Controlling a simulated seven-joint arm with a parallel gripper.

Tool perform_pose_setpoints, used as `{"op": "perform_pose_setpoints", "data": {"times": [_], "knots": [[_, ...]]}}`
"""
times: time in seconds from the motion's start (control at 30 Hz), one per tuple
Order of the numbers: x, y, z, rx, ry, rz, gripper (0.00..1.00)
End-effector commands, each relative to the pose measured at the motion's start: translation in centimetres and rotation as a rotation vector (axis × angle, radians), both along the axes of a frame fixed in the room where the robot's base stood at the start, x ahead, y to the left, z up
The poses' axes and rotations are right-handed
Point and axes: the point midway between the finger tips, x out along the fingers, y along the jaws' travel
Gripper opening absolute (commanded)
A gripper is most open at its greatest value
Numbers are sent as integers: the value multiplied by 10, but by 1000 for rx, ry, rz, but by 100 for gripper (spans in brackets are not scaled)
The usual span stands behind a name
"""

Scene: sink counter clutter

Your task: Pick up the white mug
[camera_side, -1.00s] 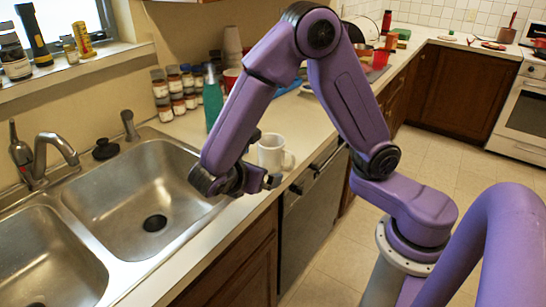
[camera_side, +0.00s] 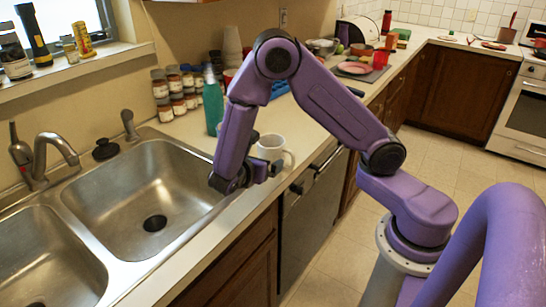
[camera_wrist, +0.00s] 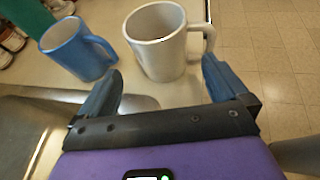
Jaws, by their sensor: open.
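The white mug (camera_side: 272,144) stands upright on the counter right of the sink, its handle to the right and its lower front partly covered by my gripper (camera_side: 264,160). In the wrist view, the white mug (camera_wrist: 158,45) is just beyond and roughly between the two fingertips of my gripper (camera_wrist: 161,76). My gripper is open with nothing between its fingers. The mug's handle lies on the right, beyond the right fingertip.
A blue mug (camera_wrist: 72,50) stands close to the left of the white mug, beyond the left fingertip. A teal bottle (camera_side: 212,104) and several jars (camera_side: 175,92) stand behind. The sink basin (camera_side: 145,195) is left, and the counter's front edge is close to the right.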

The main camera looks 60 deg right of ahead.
Motion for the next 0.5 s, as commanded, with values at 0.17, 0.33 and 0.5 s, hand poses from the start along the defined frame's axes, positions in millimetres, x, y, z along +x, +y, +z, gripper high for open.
{"op": "perform_pose_setpoints", "data": {"times": [0.17,0.33,0.5], "knots": [[2,-10,-4,1,1,0,100],[5,-26,-9,0,2,-2,100],[10,-47,-18,1,2,-1,100]]}}
